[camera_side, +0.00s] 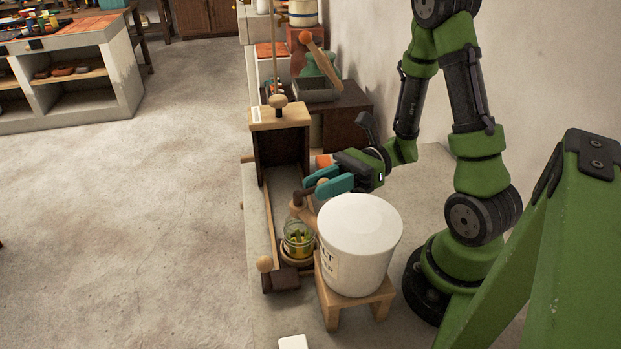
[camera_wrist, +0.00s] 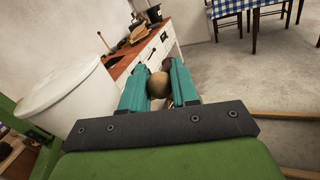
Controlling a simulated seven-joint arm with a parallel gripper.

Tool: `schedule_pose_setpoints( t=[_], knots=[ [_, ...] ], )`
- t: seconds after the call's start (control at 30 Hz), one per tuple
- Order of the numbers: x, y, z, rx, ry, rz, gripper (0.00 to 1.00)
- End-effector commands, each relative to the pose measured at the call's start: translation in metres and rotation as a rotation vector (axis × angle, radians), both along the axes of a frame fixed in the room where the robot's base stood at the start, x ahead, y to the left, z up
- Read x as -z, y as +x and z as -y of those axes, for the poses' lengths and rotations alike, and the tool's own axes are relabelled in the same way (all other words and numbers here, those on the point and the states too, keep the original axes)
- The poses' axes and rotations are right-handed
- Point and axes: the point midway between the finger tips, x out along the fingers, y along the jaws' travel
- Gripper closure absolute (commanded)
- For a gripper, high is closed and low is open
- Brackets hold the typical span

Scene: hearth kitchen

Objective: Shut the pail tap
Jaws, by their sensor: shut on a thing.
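The white pail (camera_side: 360,235) stands upright on a small wooden stool (camera_side: 382,302) in the side view, with lettering on its left side. It also shows at the left of the wrist view (camera_wrist: 65,100). A wooden tap (camera_side: 304,213) sticks out from the pail's left side. My gripper (camera_side: 322,184) has teal fingers and is shut on the tap's round wooden knob (camera_wrist: 158,85), which sits between the fingers in the wrist view. A glass jar (camera_side: 298,240) with yellow-green contents stands below the tap. Whether anything flows from the tap I cannot tell.
A wooden frame with a tall block (camera_side: 280,117) and a low rail stands just left of the tap. A dark bench (camera_side: 345,108) with a grey tray is behind. Open floor (camera_side: 120,230) lies to the left. A pale wall is behind my arm.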

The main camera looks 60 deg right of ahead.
Motion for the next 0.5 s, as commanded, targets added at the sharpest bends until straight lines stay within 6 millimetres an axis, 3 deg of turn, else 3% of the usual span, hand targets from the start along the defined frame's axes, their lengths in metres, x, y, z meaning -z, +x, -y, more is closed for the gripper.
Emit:
schedule_pose_setpoints(
  t=[0.23, 0.27, 0.4, 0.5],
  knots=[
    [0.0001, 0.0007, 0.0010, 0.005, -0.001, 0.000, 1.00],
    [0.0001, 0.0006, 0.0011, 0.005, -0.001, 0.000, 0.66],
    [0.0002, 0.0006, 0.0009, 0.004, -0.001, 0.000, 0.48],
    [0.0001, 0.0004, 0.0007, 0.003, -0.001, 0.000, 0.48]
  ],
)
